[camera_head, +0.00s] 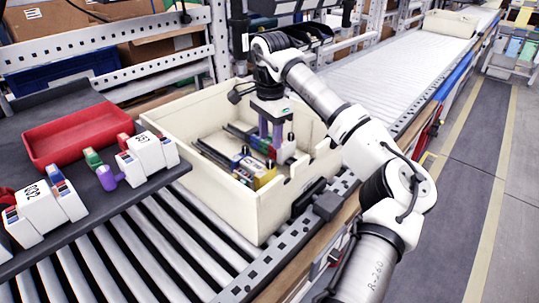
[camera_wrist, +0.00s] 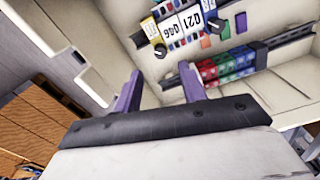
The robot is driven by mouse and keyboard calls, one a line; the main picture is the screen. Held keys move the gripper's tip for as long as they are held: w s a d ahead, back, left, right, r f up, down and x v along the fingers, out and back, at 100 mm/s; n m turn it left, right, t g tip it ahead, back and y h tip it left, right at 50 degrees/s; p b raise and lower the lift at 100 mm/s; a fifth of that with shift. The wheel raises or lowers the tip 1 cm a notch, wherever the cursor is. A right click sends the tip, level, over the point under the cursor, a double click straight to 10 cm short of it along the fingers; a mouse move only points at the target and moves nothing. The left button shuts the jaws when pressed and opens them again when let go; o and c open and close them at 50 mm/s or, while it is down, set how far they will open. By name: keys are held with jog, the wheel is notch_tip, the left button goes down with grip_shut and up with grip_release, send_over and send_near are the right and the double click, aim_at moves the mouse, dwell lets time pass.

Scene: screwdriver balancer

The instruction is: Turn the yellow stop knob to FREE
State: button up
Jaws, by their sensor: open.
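The yellow stop unit (camera_head: 265,178) is at the near end of a row of modules inside the cream bin. In the wrist view the yellow unit (camera_wrist: 150,29) is at the top, with a small round black knob (camera_wrist: 160,51) at its end. The knob's setting and any FREE mark are too small to read. My gripper (camera_head: 271,140) is inside the bin, beyond the yellow unit. Its purple fingers are apart and empty in the wrist view (camera_wrist: 161,88), with the knob beyond them and not between them.
The cream bin (camera_head: 232,210) has high walls around the modules. White modules marked Q21 and Q66 (camera_wrist: 182,28) adjoin the yellow unit. A rail with red, green and blue blocks (camera_wrist: 225,65) runs nearby. A red tray (camera_head: 75,138) and white modules (camera_head: 147,157) stand on the dark shelf at left.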

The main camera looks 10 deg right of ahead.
aim_at(270, 161)
notch_tip(270, 161, down, 7)
jog(key=shift+f+p, duration=0.1)
jog(key=shift+p, duration=0.25)
grip_shut()
